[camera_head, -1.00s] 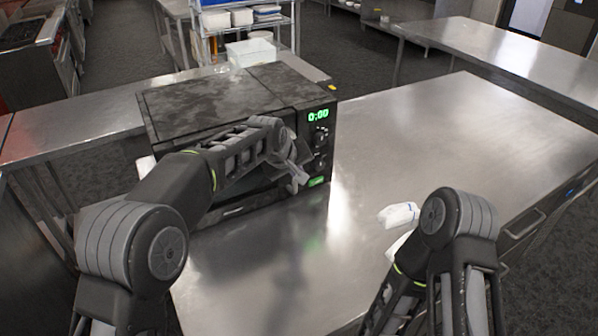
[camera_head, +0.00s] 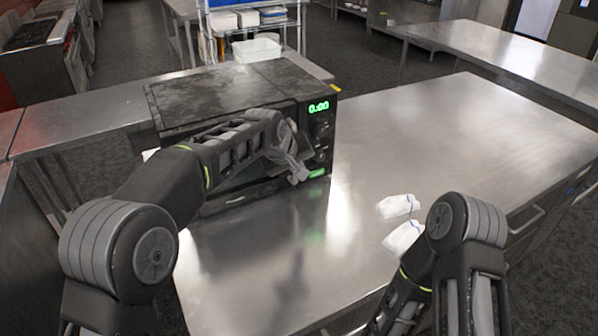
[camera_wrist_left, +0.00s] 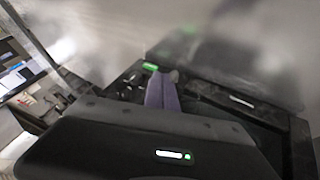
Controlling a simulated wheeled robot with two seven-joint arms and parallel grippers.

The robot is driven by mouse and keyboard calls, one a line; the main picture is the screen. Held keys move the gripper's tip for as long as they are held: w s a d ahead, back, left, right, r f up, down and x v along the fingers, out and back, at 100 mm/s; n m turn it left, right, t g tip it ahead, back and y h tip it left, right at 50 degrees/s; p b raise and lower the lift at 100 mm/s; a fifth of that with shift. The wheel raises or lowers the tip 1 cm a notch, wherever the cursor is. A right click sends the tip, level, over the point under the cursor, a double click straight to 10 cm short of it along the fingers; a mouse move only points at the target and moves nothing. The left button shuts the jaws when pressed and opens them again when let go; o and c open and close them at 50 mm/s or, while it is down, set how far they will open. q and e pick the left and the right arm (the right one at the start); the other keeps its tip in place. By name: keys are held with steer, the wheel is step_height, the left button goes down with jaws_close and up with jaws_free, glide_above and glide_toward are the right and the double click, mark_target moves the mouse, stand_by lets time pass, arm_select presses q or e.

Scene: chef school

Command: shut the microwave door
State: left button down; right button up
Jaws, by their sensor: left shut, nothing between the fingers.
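The black microwave (camera_head: 215,97) stands at the back left of the steel table, with a green 0:00 display at the right of its front. My left arm crosses its front and hides most of the door, so I cannot tell whether the door is fully shut. My left gripper (camera_head: 298,172) is shut and empty, at the right part of the front by the control panel. In the left wrist view its closed fingers (camera_wrist_left: 163,92) point at the dark microwave front; contact is unclear. My right arm is at the lower right; its gripper is out of view.
Two small white packets (camera_head: 398,206) (camera_head: 403,238) lie on the steel table (camera_head: 470,140) beside my right arm. The table right of the microwave is otherwise clear. A shelf rack with a white tub (camera_head: 256,49) stands behind.

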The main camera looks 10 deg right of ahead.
arm_select(q)
steer(key=s+d+r+b, duration=0.1)
steer(key=s+d+r, duration=0.1)
steer(key=s+r, duration=0.2)
step_height(320, 180, up, 2)
steer(key=shift+r+b, duration=0.1)
steer(key=shift+b, duration=0.25)
arm_select(e)
steer(key=shift+w+a+f, duration=0.1)
steer(key=shift+w+f, duration=0.15)
steer(key=shift+f, duration=0.25)
steer(key=shift+w+f, duration=0.25)
steer(key=shift+f, duration=0.2)
arm_select(q)
steer(key=shift+d, duration=0.1)
arm_select(e)
steer(key=shift+s, duration=0.1)
